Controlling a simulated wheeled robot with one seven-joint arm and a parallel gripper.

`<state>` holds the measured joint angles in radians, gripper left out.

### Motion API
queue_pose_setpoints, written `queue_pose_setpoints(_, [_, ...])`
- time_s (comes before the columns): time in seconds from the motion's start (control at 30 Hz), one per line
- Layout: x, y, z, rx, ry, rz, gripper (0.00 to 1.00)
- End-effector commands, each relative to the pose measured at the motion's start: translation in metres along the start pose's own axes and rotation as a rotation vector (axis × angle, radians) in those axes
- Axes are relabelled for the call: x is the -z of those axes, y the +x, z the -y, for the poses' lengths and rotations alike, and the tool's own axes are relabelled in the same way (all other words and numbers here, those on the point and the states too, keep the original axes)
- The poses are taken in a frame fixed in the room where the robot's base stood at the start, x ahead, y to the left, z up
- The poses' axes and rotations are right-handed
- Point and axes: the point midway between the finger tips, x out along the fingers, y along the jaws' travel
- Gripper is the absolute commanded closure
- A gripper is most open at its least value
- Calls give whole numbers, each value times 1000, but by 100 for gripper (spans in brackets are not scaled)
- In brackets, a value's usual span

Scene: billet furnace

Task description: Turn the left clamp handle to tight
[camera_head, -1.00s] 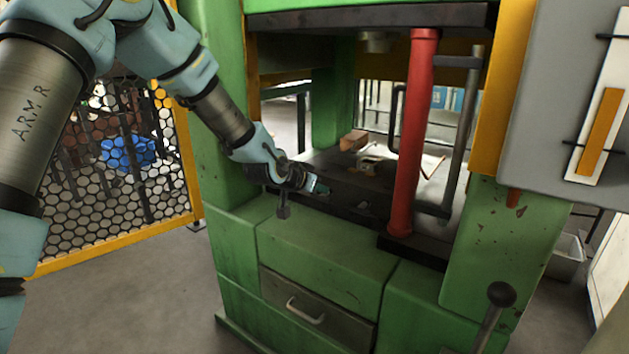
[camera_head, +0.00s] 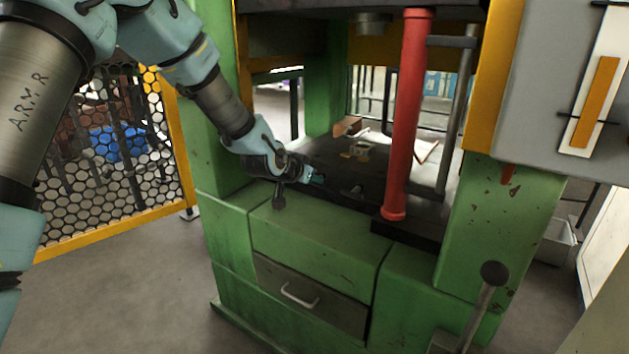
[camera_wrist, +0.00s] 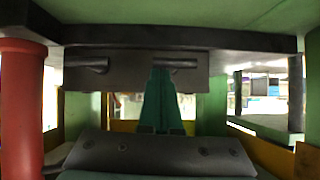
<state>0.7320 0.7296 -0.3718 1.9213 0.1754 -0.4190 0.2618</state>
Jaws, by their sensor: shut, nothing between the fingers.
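My gripper (camera_head: 316,178) is low over the front edge of the press bed (camera_head: 330,160), left of the red column. In the wrist view, its teal fingers (camera_wrist: 161,74) are together and hold nothing. That view appears upside down. Two short dark handles stick out sideways from a dark plate there. The one at picture right, the left clamp handle (camera_wrist: 183,63), has my fingertips at its inner end; I cannot tell whether they touch. The other handle (camera_wrist: 88,65) is apart from my fingers. In the head view, my gripper hides the left handle.
The red column (camera_head: 407,120) stands right of my gripper. A green frame post (camera_head: 220,130) is close at left. A brown block (camera_head: 347,126) and small parts lie farther back on the bed. A lever with a round knob (camera_head: 494,273) stands at front right.

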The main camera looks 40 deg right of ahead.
Motion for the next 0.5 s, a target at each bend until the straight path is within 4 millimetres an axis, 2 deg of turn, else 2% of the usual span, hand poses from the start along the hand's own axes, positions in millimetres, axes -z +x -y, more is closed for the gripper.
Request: queue_pose_setpoints(0.5, [-3, 2, -4, 49, 77, 0, 100])
